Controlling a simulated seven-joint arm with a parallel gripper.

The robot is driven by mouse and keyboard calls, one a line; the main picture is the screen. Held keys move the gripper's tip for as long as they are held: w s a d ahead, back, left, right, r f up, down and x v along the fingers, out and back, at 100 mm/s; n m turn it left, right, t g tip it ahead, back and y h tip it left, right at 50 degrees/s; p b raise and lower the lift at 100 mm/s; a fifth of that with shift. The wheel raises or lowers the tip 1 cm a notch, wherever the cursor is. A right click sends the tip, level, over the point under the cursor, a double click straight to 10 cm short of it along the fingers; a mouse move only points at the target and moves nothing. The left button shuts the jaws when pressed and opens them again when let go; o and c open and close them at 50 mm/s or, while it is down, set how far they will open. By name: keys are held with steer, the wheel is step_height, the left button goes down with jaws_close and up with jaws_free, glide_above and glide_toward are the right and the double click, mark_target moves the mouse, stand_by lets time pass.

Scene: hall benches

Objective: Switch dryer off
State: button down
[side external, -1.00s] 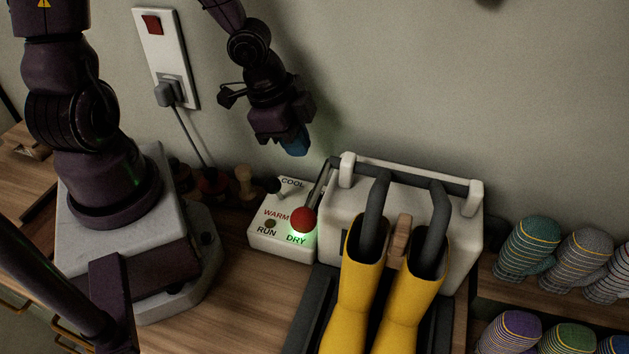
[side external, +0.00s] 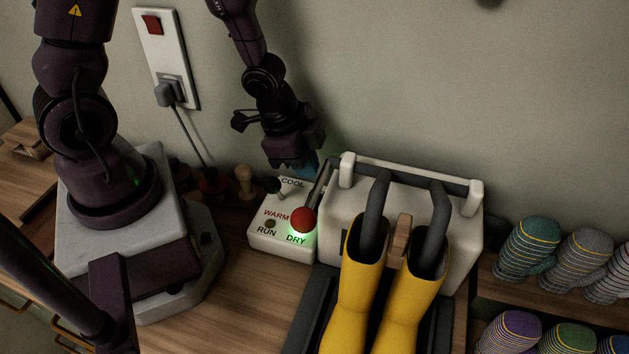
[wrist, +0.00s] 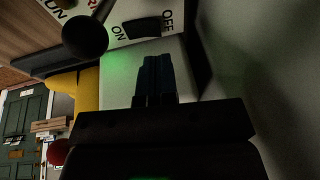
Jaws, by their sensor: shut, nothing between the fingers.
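The boot dryer (side external: 462,245) is a white box with grey tubes inside two yellow boots (side external: 358,285). Its control box (side external: 258,243) reads COOL, WARM, RUN and DRY. A lever with a red ball (side external: 302,219) stands near DRY, over a green glow. A small dark knob (side external: 272,186) stands near COOL. In the wrist view, a black rocker switch (wrist: 143,27) sits between ON and OFF; I cannot tell which side is pressed. My gripper (side external: 308,168) is shut and empty, above the back of the control box; its blue fingers (wrist: 154,78) point towards the panel, just short of the rocker.
A wall plate with a red switch (side external: 152,22) holds a grey plug (side external: 165,94) and its cord. The lever's arm rises close beside my fingers. Bare bench (side external: 245,300) lies in front of the control box.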

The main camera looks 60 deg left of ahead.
steer(key=shift+x, duration=2.4)
steer(key=shift+w+a+f, duration=0.2)
steer(key=shift+f, duration=0.3)
steer(key=shift+r, duration=0.1)
steer(key=shift+s+d, duration=0.1)
steer(key=shift+s+d+r, duration=0.3)
steer(key=shift+s+d, duration=0.15)
steer(key=shift+d, duration=0.05)
